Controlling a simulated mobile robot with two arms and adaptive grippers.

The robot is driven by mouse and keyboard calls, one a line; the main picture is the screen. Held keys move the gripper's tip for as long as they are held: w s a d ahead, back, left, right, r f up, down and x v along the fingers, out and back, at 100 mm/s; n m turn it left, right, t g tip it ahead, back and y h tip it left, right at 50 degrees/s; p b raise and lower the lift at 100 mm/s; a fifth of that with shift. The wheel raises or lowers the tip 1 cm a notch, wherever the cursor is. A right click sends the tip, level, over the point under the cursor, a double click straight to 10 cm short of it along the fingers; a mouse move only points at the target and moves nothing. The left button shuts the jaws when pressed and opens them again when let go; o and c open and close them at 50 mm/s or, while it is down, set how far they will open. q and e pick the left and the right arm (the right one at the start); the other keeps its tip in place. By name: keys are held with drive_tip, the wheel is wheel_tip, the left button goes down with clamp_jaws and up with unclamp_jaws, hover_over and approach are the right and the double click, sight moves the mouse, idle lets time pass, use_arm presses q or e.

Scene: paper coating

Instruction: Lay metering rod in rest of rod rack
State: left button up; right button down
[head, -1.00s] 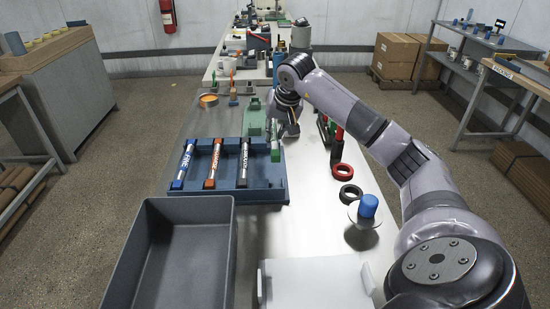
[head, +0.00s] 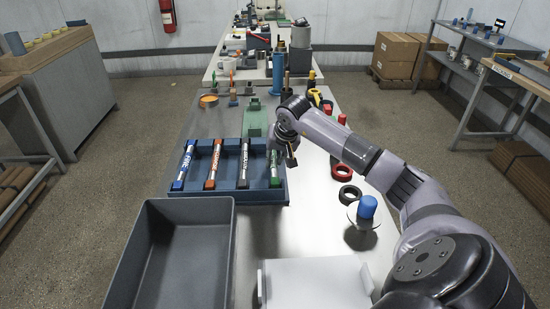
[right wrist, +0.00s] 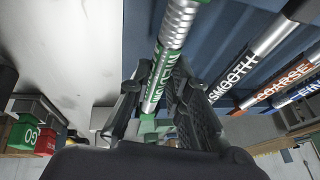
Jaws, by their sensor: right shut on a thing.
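The blue rod rack (head: 232,196) lies on the table in the head view. Three rods lie in it: FINE (head: 184,165) in blue, COARSE (head: 214,164) in orange, SMOOTH (head: 244,164) in black. My right gripper (head: 282,152) is shut on the green-marked metering rod (head: 275,172), at the rack's right end, roughly parallel to the others. In the right wrist view, this silver and green rod (right wrist: 172,45) runs between the fingers (right wrist: 160,95), over blue rack surface. I cannot tell whether it touches its rest. My left gripper is out of view.
A grey bin (head: 225,215) stands in front of the rack. A green fixture (head: 255,122) is just behind it. Red (head: 341,172) and black (head: 350,193) rings and a blue-capped item (head: 367,207) lie to the right. A white plate (head: 315,284) is in front.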

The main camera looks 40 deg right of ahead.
drive_tip(key=c, duration=1.5)
unclamp_jaws()
drive_tip(key=shift+f, duration=0.1)
drive_tip(key=b+v, duration=0.1)
drive_tip(key=v, duration=1.1)
